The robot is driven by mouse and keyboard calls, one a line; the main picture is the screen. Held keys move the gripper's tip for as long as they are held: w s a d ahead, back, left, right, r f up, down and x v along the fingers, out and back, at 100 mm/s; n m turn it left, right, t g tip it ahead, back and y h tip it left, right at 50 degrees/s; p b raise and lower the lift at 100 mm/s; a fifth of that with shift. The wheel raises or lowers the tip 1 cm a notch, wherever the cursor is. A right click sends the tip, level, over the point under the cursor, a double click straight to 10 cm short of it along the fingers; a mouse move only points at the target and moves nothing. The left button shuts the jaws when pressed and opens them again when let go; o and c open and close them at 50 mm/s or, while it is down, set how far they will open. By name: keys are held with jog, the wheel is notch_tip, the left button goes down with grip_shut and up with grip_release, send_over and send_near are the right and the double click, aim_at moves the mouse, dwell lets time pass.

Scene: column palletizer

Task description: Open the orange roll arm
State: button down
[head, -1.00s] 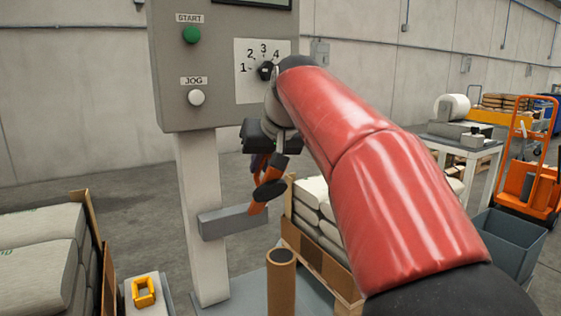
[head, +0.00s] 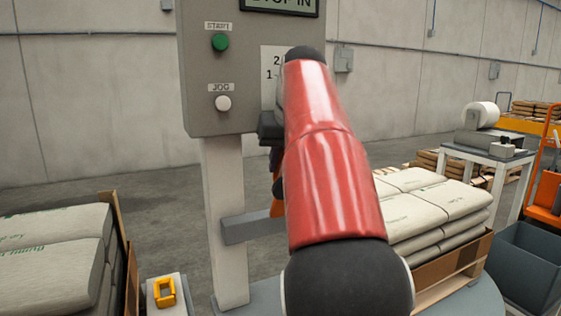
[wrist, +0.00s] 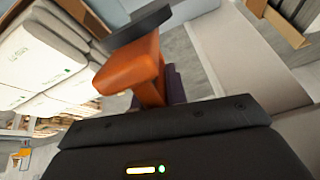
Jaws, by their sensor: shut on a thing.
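The orange roll arm (wrist: 128,68) shows in the wrist view as a thick orange piece right in front of my gripper. Its narrower part runs down between the dark fingers. A dark grey piece lies at its far end; whether they touch I cannot tell. My gripper (wrist: 160,88) is shut on the orange roll arm. In the head view only a sliver of the orange roll arm (head: 277,194) shows beside my red arm, which hides the rest and most of my gripper (head: 273,158).
A grey control box (head: 222,70) with a green START button and white JOG button stands on a pale post (head: 225,180). A grey bracket (head: 245,228) sticks out from the post. Sacks are stacked left (head: 50,250) and right (head: 440,205). A yellow part (head: 165,292) is low left.

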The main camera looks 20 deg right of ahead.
jog(key=c, duration=1.5)
grip_release()
jog(key=shift+a, duration=0.1)
jog(key=shift+o, duration=0.2)
jog(key=v, duration=0.7)
jog(key=shift+r, duration=0.25)
jog(key=shift+s+r, duration=0.1)
jog(key=shift+r, duration=0.05)
jog(key=shift+s, duration=0.1)
